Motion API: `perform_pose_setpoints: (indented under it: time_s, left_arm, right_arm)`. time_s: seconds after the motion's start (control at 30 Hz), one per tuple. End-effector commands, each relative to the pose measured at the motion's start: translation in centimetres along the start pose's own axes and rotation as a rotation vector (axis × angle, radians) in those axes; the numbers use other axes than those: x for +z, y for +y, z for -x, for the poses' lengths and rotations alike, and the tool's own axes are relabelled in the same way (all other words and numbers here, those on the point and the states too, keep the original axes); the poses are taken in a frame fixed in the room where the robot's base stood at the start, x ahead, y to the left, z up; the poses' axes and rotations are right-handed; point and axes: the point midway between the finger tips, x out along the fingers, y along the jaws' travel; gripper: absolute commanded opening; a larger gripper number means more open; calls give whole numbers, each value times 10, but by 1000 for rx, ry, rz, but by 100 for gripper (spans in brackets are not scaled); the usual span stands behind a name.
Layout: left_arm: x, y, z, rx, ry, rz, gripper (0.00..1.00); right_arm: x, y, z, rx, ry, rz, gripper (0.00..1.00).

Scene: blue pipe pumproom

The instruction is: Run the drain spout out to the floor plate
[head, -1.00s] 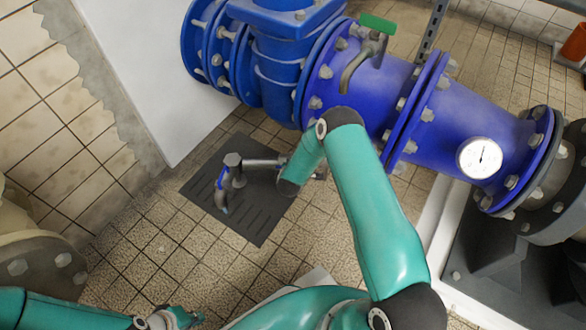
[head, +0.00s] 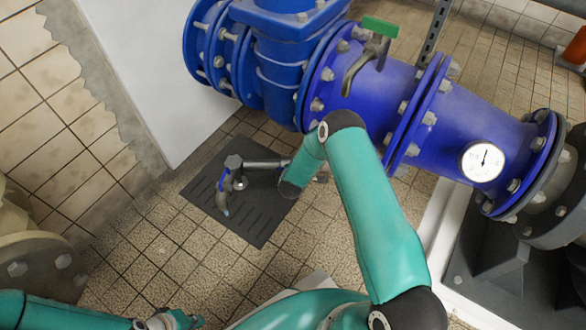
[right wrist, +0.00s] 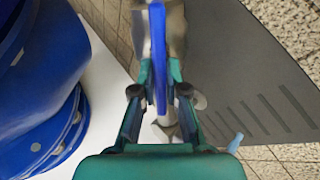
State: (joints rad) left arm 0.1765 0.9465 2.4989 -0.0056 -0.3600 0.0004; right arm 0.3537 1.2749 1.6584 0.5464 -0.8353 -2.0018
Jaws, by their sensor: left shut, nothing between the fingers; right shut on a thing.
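The drain spout (head: 262,163) is a grey metal pipe with an elbow and a down-turned end. It hangs over the dark slotted floor plate (head: 262,225). It has a blue handle (right wrist: 158,50) and a light-blue tip (right wrist: 236,143). My right gripper (right wrist: 160,82) is shut on the blue handle. The right gripper's fingers cannot be made out in the head view, where my right forearm covers part of the spout's inner end. My left gripper (head: 186,321) is shut and empty at the bottom edge, well away from the spout and partly cut off.
A large blue flanged pipe (head: 400,100) runs across the top right. It carries a valve with a green lever (head: 380,26) and a round gauge (head: 482,161). A white panel (head: 160,80) stands behind the plate. Tiled floor (head: 150,240) is clear left of the plate.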

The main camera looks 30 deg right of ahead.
Motion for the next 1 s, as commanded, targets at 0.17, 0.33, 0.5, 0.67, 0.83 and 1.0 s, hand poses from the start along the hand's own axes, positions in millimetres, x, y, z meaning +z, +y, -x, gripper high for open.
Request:
perform_pose_setpoints:
  time_s: [0.17,0.33,0.5,0.67,0.83,1.0]
  left_arm:
    - [0,0,1,0,0,0,0]
    - [0,0,1,0,0,0,0]
    - [0,0,1,0,0,0,0]
    - [0,0,1,0,0,0,0]
    - [0,0,0,0,0,0,0]
    - [0,0,0,0,0,0,0]
  right_arm:
    - [-1,2,2,2,0,-76,0]
    - [-3,3,2,0,2,-193,0]
    - [-4,4,2,-4,4,-344,0]
    - [-5,4,2,-8,6,-496,0]
    - [-5,4,2,-14,8,-655,0]
    - [-6,4,2,-19,9,-815,0]
